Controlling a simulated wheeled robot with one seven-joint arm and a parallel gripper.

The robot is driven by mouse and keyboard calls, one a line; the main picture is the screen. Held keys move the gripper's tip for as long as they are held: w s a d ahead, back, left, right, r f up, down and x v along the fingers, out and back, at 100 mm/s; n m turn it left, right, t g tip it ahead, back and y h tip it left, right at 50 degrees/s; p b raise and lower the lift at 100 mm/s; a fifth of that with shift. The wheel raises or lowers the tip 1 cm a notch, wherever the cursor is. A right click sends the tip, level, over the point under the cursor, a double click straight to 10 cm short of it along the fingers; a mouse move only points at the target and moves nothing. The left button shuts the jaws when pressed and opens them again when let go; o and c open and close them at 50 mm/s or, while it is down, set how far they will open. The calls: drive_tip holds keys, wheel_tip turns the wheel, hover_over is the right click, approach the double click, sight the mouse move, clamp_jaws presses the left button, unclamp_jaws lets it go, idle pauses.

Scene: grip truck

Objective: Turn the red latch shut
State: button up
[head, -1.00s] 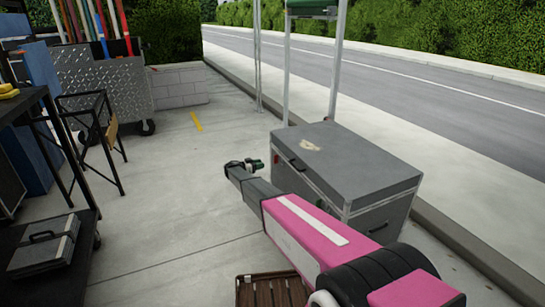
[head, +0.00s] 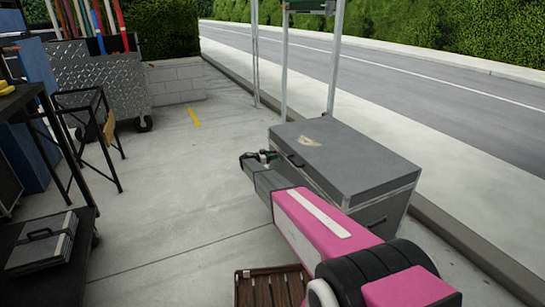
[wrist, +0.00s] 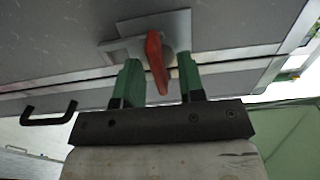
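The red latch (wrist: 156,62) shows in the wrist view, on a metal plate (wrist: 158,30) fixed to the grey case at the lid seam. Its handle points toward me, slightly tilted. My gripper (wrist: 160,82) is open, with one green finger on each side of the latch; I cannot tell whether either finger touches it. In the head view the grey case (head: 352,160) stands on the pavement with its lid down, and my gripper (head: 268,156) is at its left face. The latch is hidden there by my arm.
A black handle (wrist: 48,113) sits on the case beside the latch. A wooden crate (head: 270,288) stands on the ground below my arm. A black shelf cart with a grey case (head: 42,243) is at the left. Open pavement (head: 175,190) lies between.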

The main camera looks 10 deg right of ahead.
drive_tip(key=shift+d, duration=0.1)
drive_tip(key=shift+c, duration=0.3)
clamp_jaws()
drive_tip(key=shift+n, duration=0.3)
drive_tip(key=n, duration=0.3)
drive_tip(key=shift+w+n, duration=0.1)
drive_tip(key=shift+n, duration=0.3)
drive_tip(key=n, duration=0.4)
drive_tip(key=shift+w+f+n, duration=0.1)
drive_tip(key=shift+n, duration=0.2)
drive_tip(key=n, duration=0.8)
drive_tip(key=shift+a+f+n, duration=0.2)
drive_tip(key=shift+n, duration=0.4)
